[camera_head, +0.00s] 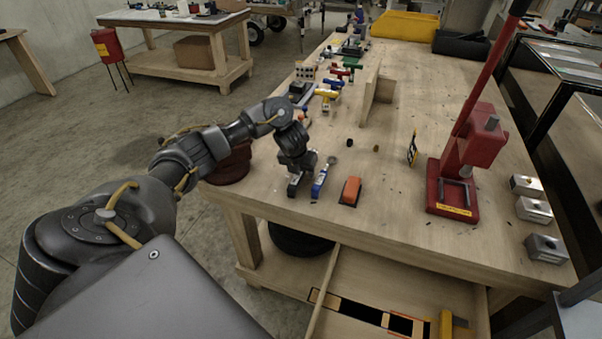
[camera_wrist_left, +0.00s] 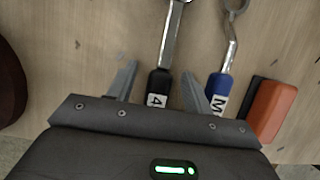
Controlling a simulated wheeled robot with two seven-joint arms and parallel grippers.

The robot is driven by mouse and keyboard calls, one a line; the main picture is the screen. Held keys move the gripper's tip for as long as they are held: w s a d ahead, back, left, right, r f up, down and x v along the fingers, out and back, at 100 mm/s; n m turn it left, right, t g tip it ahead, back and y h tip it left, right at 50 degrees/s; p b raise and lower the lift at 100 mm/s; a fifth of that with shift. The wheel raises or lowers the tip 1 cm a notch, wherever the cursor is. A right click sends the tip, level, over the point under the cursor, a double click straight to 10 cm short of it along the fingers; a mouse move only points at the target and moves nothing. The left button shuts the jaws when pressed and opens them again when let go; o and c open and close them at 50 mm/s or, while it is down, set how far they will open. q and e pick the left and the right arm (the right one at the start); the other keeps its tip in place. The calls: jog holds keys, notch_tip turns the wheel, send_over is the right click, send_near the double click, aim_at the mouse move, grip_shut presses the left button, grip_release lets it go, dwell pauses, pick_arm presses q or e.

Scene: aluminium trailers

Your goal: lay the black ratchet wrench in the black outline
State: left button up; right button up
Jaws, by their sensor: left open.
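The black ratchet wrench (camera_wrist_left: 158,87), with a white label reading 4 on its handle, lies on the wooden workbench. Its metal shaft points away from my left gripper. My left gripper (camera_wrist_left: 160,70) is open, with one finger on each side of the black handle; I cannot tell whether they touch it. In the head view my left gripper (camera_head: 298,177) is low over the bench's near left edge and partly hides the wrench. Black-outlined recesses (camera_head: 360,311) show in the open drawer (camera_head: 372,268) below the bench front. My right gripper is not in view.
A blue-handled wrench (camera_wrist_left: 219,88) lies close to the right finger, with an orange block (camera_wrist_left: 271,108) beyond it. A red press (camera_head: 462,170) stands at the right of the bench. A yellow object (camera_head: 446,324) lies in the drawer. The bench middle is mostly clear.

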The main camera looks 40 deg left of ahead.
pick_arm(q)
grip_shut()
jog(key=shift+w, duration=0.1)
jog(key=shift+r, duration=0.5)
notch_tip(320, 180, up, 3)
jog(key=shift+a+f+p, duration=0.1)
jog(key=shift+p, duration=0.55)
jog(key=s+d+r+p, duration=0.7)
jog(key=s+d+r, duration=0.2)
jog(key=s, duration=0.1)
jog(key=shift+s+d, duration=0.2)
jog(key=shift+d, duration=0.2)
